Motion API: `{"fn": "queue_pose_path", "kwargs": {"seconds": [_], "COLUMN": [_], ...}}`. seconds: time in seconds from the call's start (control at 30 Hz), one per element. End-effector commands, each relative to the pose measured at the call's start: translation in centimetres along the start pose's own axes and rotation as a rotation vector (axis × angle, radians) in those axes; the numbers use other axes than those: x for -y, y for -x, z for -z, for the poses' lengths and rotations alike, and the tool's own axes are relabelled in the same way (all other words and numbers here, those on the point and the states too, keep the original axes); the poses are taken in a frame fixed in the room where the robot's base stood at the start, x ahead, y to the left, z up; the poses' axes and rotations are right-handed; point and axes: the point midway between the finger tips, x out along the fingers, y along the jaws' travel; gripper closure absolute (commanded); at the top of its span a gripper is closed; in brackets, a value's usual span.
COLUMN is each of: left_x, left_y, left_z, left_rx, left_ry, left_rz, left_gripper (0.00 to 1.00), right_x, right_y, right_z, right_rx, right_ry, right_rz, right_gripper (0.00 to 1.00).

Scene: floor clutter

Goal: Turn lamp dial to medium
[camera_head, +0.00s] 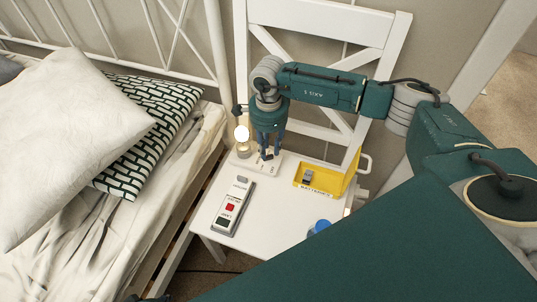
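The lamp has a lit round bulb (241,134) and a pale base (243,162) on the white chair seat. My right gripper (267,155) points down over the right part of this base, just right of the bulb. Its dark fingertips are close together at a small dark part on the base, which may be the dial. The fingers cover that part, so I cannot tell the dial's setting or whether the fingers touch it. Small markings on the base are too small to read. My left gripper is not in view.
A yellow batteries box (318,178) stands right of the lamp. A blue object (319,227) is near the seat's front right. The chair's backrest (376,28) rises behind; a bed with pillows (75,135) is left.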

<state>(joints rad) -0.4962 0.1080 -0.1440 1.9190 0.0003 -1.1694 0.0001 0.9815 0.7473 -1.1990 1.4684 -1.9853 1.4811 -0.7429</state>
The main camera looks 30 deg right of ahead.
Motion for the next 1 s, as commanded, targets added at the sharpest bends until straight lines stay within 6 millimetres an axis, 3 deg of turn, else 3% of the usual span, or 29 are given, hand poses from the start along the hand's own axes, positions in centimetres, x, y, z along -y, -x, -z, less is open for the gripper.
{"fn": "queue_pose_path", "kwargs": {"seconds": [0.2,0.6,0.73,1.0], "left_x": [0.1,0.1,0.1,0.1], "left_y": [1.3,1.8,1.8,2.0], "left_z": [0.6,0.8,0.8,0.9], "left_rx": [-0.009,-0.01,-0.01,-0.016], "left_ry": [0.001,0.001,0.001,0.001], "left_rz": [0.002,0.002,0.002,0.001], "left_gripper": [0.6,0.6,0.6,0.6], "right_x": [0.0,0.0,0.0,0.0], "right_y": [-3.1,-3.9,-3.9,-3.8], "right_z": [-0.1,-0.1,-0.1,-0.1], "right_rx": [0.001,0.002,0.002,0.002], "right_ry": [0.001,0.001,0.001,-0.057], "right_rz": [0.0,0.001,0.001,0.0], "right_gripper": [0.74,0.74,0.98,1.0]}}
